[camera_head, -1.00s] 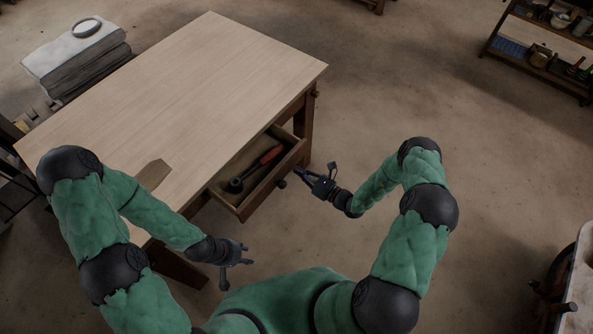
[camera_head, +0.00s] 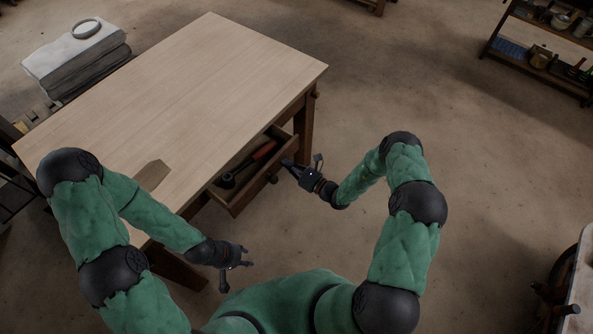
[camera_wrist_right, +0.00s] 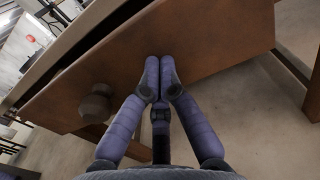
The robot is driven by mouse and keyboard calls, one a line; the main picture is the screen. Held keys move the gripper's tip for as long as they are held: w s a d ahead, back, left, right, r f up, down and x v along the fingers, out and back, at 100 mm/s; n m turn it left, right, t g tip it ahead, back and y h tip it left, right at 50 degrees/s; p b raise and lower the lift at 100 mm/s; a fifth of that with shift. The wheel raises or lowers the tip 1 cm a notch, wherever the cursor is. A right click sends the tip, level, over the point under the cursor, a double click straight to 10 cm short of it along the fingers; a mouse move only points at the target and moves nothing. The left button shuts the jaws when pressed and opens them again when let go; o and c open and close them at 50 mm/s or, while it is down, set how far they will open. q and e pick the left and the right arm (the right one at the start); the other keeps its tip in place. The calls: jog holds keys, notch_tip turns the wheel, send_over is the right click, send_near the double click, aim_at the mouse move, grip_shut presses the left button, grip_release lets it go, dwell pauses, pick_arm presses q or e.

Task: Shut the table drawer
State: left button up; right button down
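The wooden table drawer (camera_head: 240,202) is partly open under the right side of the table (camera_head: 215,85). A tool with a red handle (camera_head: 264,150) and a dark head lies inside it. The drawer's round knob (camera_head: 272,180) also shows in the right wrist view (camera_wrist_right: 97,103). My right gripper (camera_head: 288,164) is at the drawer front, to the right of the knob in the head view. In the right wrist view its two fingers (camera_wrist_right: 159,68) are together, with nothing between them, and their tips appear against the front panel. My left gripper (camera_head: 237,275) has its fingers apart, empty, below the table's near edge.
A flat brown piece (camera_head: 152,174) lies on the tabletop. A grey stack with a ring (camera_head: 87,28) stands behind the table at the left. A shelf (camera_head: 545,50) is at the far right. The floor right of the table is clear.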

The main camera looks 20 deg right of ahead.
aim_at(266, 150)
jog(key=b+x, duration=0.3)
jog(key=x, duration=0.9)
jog(key=shift+w+a, duration=0.3)
pick_arm(q)
notch_tip(266, 150, down, 3)
pick_arm(e)
jog(key=shift+d, duration=0.15)
